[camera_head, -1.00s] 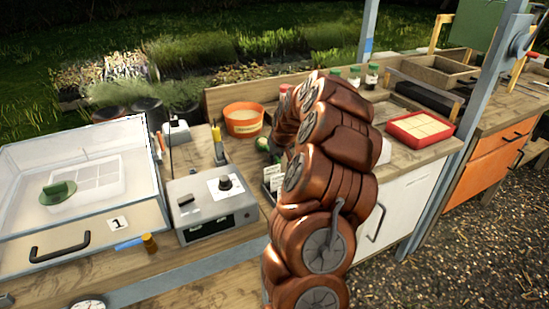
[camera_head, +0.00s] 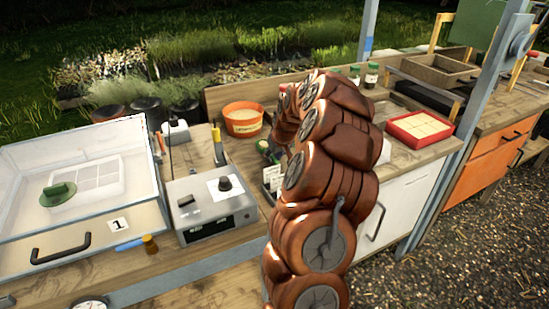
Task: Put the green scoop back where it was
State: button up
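No green scoop can be made out for certain. A small dark green thing (camera_head: 263,147) shows on the bench just left of my arm, partly hidden; I cannot tell what it is. A green round piece (camera_head: 58,193) sits on the clear lid of the box (camera_head: 85,185) marked 1 at the left; it looks like a vent or knob. My copper-coloured arm rises in the middle and bends away over the bench. My gripper is hidden behind it, so whether it holds anything does not show.
A grey control box (camera_head: 212,205) stands left of my arm. An orange pot (camera_head: 243,120) stands behind it. A red tray (camera_head: 420,129), green-capped jars (camera_head: 371,75) and a wooden tray (camera_head: 438,72) are on the right. A blue-grey post (camera_head: 460,135) rises at the right.

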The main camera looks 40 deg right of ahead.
jog(key=b+v, duration=0.2)
jog(key=v, duration=0.9)
jog(key=shift+r, duration=0.35)
jog(key=a, duration=0.5)
jog(key=a+n+y, duration=0.1)
jog(key=a, duration=0.5)
jog(key=a+r+n+g, duration=0.1)
jog(key=a, duration=0.5)
jog(key=shift+s+y, duration=0.3)
jog(key=shift+s, duration=0.1)
jog(key=s+a+n+g, duration=0.2)
jog(key=s+a, duration=0.5)
jog(key=a, duration=0.5)
jog(key=s+a+f+g, duration=0.2)
jog(key=s+a, duration=0.3)
jog(key=s, duration=0.6)
jog(key=s+a+f+g, duration=0.2)
jog(key=s+a+f, duration=0.2)
jog(key=s, duration=0.7)
jog(key=shift+s+a, duration=0.2)
jog(key=shift+a, duration=0.7)
jog(key=shift+f, duration=0.1)
notch_tip(320, 180, up, 6)
jog(key=p, duration=0.5)
jog(key=shift+f, duration=0.1)
